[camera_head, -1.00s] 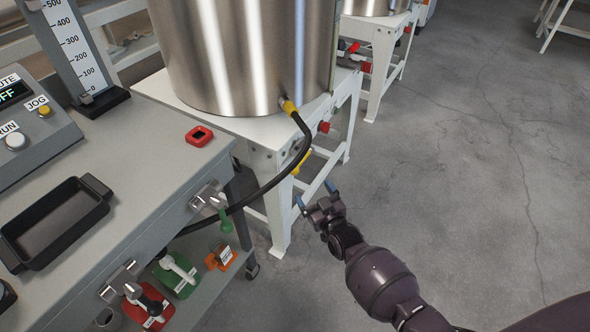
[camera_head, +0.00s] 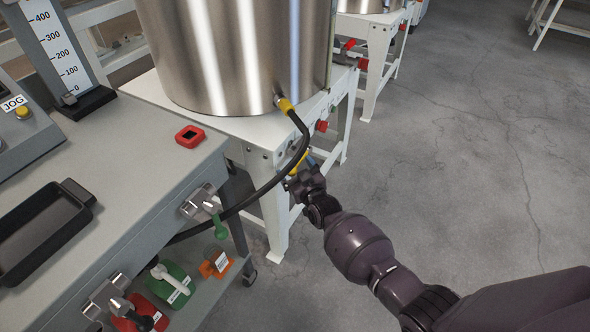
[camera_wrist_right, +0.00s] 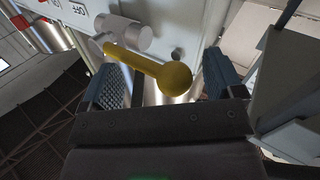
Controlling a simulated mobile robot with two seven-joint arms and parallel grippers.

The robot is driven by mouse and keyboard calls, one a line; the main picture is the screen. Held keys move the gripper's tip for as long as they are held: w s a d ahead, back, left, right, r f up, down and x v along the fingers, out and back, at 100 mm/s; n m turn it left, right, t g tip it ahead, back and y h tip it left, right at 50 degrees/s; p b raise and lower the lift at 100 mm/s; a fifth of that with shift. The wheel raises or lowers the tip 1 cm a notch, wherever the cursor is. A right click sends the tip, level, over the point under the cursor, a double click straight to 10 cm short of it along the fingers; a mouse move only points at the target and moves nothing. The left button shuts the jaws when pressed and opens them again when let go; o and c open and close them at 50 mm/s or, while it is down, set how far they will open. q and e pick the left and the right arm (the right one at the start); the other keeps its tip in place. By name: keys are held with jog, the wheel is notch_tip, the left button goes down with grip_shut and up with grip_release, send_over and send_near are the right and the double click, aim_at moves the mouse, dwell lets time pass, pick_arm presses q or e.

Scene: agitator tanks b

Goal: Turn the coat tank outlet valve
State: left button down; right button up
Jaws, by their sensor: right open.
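The valve with a yellow lever (camera_head: 299,162) is on the side of the white stand (camera_head: 270,135) under the near steel tank (camera_head: 235,50). In the right wrist view its yellow lever (camera_wrist_right: 150,68) ends in a round knob and runs from a silver valve body (camera_wrist_right: 125,35). My right gripper (camera_head: 303,172) is at the lever. In the right wrist view my right gripper (camera_wrist_right: 165,78) is open, with the knob between its two blue-grey fingers and a gap on each side. Most of the valve body is hidden in the head view. My left gripper is not in view.
A black hose (camera_head: 262,192) hangs from the tank's yellow fitting near my right gripper. The floor at right is clear.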

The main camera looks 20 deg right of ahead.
jog(key=shift+w, duration=0.1)
jog(key=shift+c, duration=0.6)
jog(key=c, duration=1.1)
